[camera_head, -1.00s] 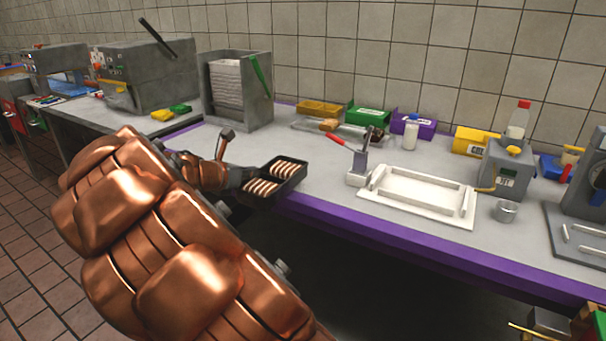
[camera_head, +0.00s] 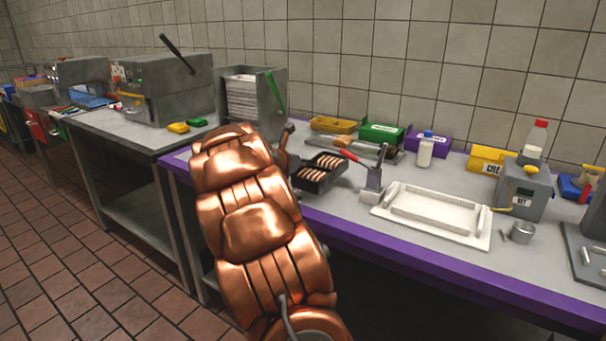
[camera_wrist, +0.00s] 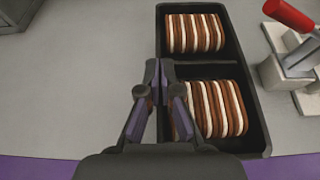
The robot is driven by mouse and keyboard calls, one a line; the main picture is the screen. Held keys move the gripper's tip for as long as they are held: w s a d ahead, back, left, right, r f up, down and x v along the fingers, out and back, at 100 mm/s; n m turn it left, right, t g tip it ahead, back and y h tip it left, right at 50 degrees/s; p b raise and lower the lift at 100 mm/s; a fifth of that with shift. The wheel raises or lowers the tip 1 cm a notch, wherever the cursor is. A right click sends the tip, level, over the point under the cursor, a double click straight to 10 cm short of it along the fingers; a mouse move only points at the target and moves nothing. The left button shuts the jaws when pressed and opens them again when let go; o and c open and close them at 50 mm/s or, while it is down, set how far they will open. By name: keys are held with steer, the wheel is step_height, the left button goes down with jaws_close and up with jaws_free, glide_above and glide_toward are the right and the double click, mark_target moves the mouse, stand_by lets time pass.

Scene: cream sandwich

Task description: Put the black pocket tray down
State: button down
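The black pocket tray (camera_head: 308,184) is at the front part of the grey counter, left of the white frame fixture. Its two pockets hold rows of brown-and-cream sandwich cookies (camera_wrist: 194,33), which also show in the head view (camera_head: 324,164). In the wrist view the tray (camera_wrist: 237,60) lies right of my gripper (camera_wrist: 159,68). My gripper's fingers are close together across the tray's left wall, one on each side. In the head view my copper arm hides most of the gripper. I cannot tell whether the tray's underside touches the counter.
A red-handled lever press (camera_head: 374,180) stands close right of the tray, beside the white frame (camera_head: 432,214). Behind are a flat rack, a green box (camera_head: 382,134) and a bottle (camera_head: 425,150). A grey sheet holder (camera_head: 252,98) stands back left. Bare counter shows left of the tray.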

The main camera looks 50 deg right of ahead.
steer(key=shift+d+f+b, duration=0.1)
steer(key=shift+f+b, duration=0.35)
steer(key=shift+f, duration=1.3)
steer(key=shift+f, duration=0.1)
steer(key=c, duration=1.3)
jaws_free()
steer(key=shift+r, duration=0.2)
steer(key=p+v, duration=0.1)
steer(key=v, duration=1.1)
steer(key=shift+f, duration=0.1)
steer(key=shift+s, duration=0.1)
